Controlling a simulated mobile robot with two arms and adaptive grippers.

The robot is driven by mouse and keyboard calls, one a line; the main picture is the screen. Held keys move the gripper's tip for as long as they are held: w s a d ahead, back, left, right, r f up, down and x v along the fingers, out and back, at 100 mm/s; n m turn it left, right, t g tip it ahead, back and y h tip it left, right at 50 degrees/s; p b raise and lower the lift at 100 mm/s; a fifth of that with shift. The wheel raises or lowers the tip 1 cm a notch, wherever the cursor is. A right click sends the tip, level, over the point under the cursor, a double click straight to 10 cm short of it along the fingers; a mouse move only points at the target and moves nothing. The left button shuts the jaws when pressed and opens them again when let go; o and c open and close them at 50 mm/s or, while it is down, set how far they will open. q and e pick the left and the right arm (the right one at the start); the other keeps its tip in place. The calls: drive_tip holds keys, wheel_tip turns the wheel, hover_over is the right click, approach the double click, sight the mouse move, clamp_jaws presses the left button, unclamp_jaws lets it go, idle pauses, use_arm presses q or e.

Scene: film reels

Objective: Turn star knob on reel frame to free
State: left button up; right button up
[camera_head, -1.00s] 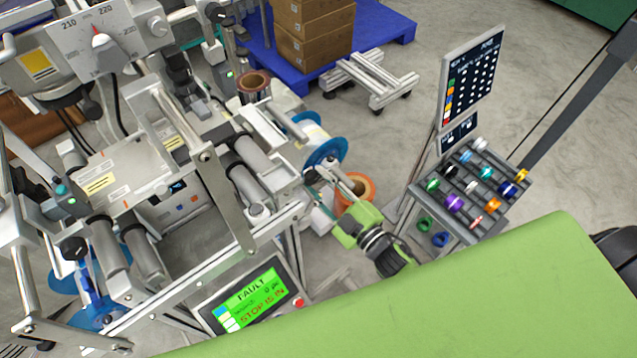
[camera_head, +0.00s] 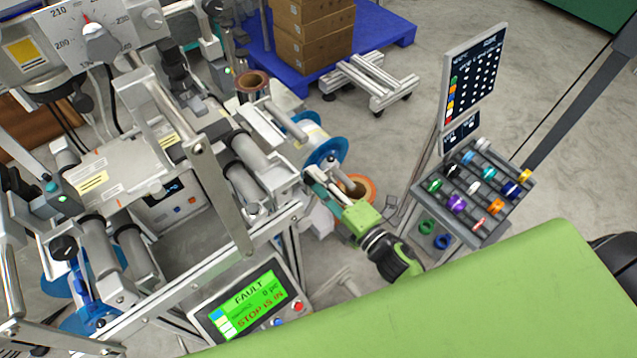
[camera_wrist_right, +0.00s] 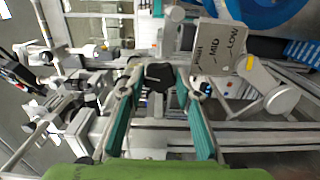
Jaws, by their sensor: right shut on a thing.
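In the right wrist view, a dark star knob (camera_wrist_right: 159,77) sits between the fingertips of my right gripper (camera_wrist_right: 158,80). The teal-edged fingers are shut on it from both sides. In the head view, my right gripper (camera_head: 314,178) reaches in from the lower right to the side of the reel frame, just below a blue-flanged reel (camera_head: 325,152). The knob is too small or hidden to make out there. My left gripper is not in view.
A plate marked MID and LOW (camera_wrist_right: 222,48) stands close right of the knob in the wrist view. An orange-rimmed roll (camera_head: 366,187) is behind the gripper. A screen (camera_head: 243,308) reads FAULT. A rack of coloured parts (camera_head: 480,190) stands right, with open floor between.

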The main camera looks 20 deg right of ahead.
drive_tip(key=shift+n, duration=0.5)
drive_tip(key=o, duration=1.1)
drive_tip(key=shift+s, duration=0.1)
drive_tip(key=v, duration=1.2)
